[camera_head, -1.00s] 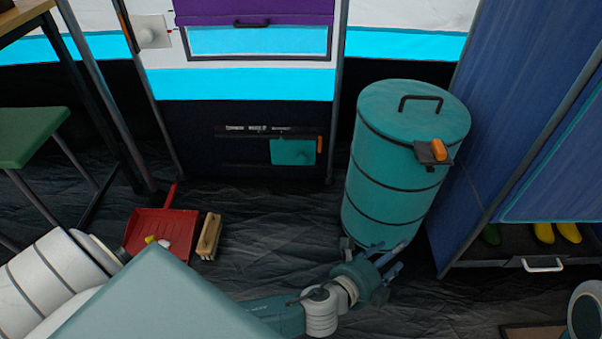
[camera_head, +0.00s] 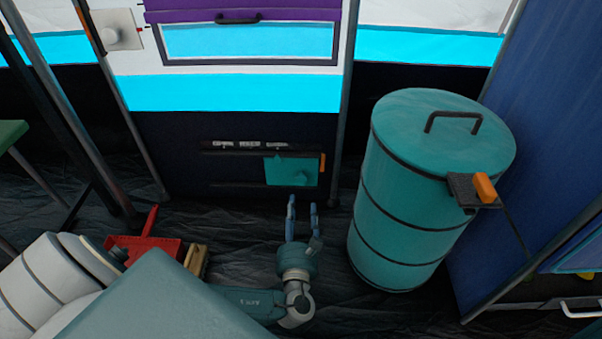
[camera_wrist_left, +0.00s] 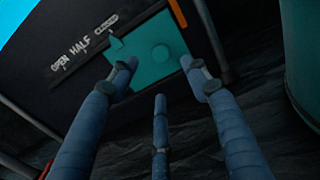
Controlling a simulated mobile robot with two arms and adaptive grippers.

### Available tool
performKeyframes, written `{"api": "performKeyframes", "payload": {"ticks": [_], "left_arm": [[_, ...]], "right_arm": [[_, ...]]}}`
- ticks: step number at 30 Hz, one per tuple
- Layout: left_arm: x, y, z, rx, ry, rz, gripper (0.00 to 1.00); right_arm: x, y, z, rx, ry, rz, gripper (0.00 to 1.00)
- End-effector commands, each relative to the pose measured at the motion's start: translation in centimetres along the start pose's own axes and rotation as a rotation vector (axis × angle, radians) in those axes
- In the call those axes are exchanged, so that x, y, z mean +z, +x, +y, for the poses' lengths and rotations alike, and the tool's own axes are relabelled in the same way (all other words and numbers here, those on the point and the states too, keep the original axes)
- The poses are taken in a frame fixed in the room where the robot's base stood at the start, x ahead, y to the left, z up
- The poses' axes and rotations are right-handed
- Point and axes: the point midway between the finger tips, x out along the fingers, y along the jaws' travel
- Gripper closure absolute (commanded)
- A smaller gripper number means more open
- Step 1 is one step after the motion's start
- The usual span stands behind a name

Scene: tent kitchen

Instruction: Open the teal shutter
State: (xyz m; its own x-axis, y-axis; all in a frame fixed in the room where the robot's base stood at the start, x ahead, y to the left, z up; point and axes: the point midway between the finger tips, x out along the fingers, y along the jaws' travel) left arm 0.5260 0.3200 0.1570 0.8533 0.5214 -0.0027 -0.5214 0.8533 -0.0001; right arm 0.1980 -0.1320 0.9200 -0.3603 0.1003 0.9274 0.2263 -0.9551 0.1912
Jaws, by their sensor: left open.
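The teal shutter (camera_head: 292,171) is a small flat plate with a round knob, set low on the dark wall panel between two rails, at their right end. In the left wrist view the shutter (camera_wrist_left: 140,58) sits ahead of my fingers, its pointer tab by the word CLOSED on a scale reading OPEN, HALF, CLOSED. My left gripper (camera_head: 303,203) is open and empty, its fingers pointing at the panel just below the shutter. In the left wrist view its fingers (camera_wrist_left: 160,75) spread to either side of the knob, apparently short of it. My right gripper is not in view.
An orange stop (camera_head: 322,163) stands at the shutter's right edge. A large teal drum (camera_head: 405,215) stands close to the right of my left gripper. A red dustpan (camera_head: 150,247) and a brush (camera_head: 196,260) lie on the floor at left. The rails left of the shutter look clear.

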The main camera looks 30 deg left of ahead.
Motion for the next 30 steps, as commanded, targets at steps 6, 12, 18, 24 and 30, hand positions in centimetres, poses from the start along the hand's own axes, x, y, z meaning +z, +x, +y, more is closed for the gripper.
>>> {"api": "performKeyframes", "payload": {"ticks": [6, 12, 18, 24, 30], "left_arm": [[-0.4, 2.6, 0.1, 0.002, 0.001, -0.006, 0.52], [-0.5, 6.5, 0.1, 0.003, 0.000, -0.006, 0.52], [-0.4, 9.5, 0.1, 0.002, 0.000, -0.003, 0.52], [-0.1, 10.7, 0.1, 0.002, 0.001, 0.000, 0.52], [0.0, 10.7, 0.1, 0.002, 0.001, 0.000, 0.52]], "right_arm": [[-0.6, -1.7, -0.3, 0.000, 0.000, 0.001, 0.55], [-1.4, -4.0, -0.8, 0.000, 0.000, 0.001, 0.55], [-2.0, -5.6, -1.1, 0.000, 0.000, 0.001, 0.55], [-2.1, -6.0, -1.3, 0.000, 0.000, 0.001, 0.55], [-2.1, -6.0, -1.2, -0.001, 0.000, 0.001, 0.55]]}}
